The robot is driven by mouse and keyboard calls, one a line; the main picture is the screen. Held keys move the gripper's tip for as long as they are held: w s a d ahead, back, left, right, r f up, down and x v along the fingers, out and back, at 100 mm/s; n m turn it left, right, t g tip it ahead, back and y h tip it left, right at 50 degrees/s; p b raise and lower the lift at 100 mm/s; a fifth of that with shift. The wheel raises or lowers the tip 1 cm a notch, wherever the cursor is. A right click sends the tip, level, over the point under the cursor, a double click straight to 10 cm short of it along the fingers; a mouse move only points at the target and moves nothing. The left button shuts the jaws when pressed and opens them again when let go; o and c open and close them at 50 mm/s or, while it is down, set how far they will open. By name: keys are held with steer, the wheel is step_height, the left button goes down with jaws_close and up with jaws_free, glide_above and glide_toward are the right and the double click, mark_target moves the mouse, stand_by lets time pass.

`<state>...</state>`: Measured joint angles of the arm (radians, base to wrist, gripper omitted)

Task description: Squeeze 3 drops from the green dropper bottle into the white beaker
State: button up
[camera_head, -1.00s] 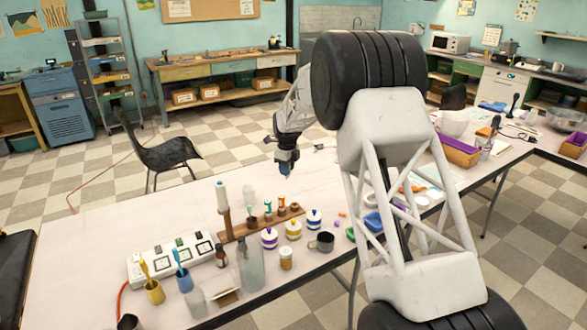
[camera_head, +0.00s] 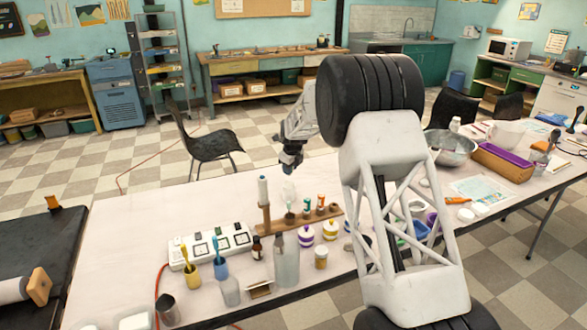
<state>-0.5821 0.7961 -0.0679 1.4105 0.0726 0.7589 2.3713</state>
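A wooden rack (camera_head: 283,222) near the middle of the white table holds small dropper-like bottles. One of them has a teal-green top (camera_head: 307,203), and another has an orange-red top (camera_head: 321,200). I cannot tell for sure which is the green dropper bottle. A white pot-like vessel (camera_head: 506,132) stands at the far right of the table; I cannot tell whether it is the white beaker. My gripper (camera_head: 290,168) hangs pointing down above the table's far edge, behind the rack. It appears to hold nothing, but its fingers are too small to read.
The table's far left is clear. A dark chair (camera_head: 210,145) stands behind.

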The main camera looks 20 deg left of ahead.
steer(key=shift+f, duration=0.15)
steer(key=shift+f, duration=0.7)
steer(key=shift+c, duration=0.3)
steer(key=shift+o, duration=0.3)
steer(key=shift+r, duration=0.1)
stand_by(2.5)
steer(key=shift+r, duration=1.4)
steer(key=shift+d, duration=0.1)
